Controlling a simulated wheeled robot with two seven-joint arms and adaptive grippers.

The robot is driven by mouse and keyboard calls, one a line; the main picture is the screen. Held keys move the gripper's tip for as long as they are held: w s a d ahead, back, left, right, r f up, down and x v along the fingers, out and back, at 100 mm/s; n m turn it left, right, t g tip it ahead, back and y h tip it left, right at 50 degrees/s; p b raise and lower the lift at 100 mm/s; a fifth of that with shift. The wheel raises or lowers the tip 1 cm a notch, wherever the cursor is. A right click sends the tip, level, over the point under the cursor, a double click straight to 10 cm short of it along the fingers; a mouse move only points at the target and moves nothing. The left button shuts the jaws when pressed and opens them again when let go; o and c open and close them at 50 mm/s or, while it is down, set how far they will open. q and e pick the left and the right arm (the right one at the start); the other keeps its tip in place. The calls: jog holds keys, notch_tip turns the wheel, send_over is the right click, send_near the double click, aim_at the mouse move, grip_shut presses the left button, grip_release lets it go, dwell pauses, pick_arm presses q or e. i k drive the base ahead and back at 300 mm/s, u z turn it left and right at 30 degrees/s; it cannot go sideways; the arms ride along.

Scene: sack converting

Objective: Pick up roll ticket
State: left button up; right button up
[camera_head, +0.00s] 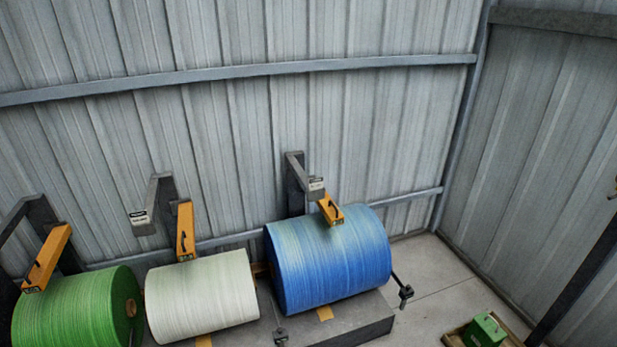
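No piece is clearly marked as the roll ticket. Small pale labels with dark print show on the rack arms: one label (316,184) above the blue roll (330,260), another label (140,217) above the white roll (202,295). Orange-yellow pieces with dark handles also hang there: one piece (330,210) touches or overlaps the top of the blue roll, one piece (185,230) is above the white roll, and one piece (47,258) is by the green roll (75,310). The print is too small to read. Neither of my grippers is in view.
Dark rack arms (295,185) stand behind the rolls. The rolls rest along a grey platform (365,325). A dark rod end (404,292) sticks out right of the blue roll. A green box (485,330) sits in a wooden tray at lower right. Floor (440,265) between is clear.

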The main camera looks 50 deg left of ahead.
aim_at(314, 184)
jog(key=u, duration=0.6)
jog(key=i, duration=1.15)
jog(key=u, duration=1)
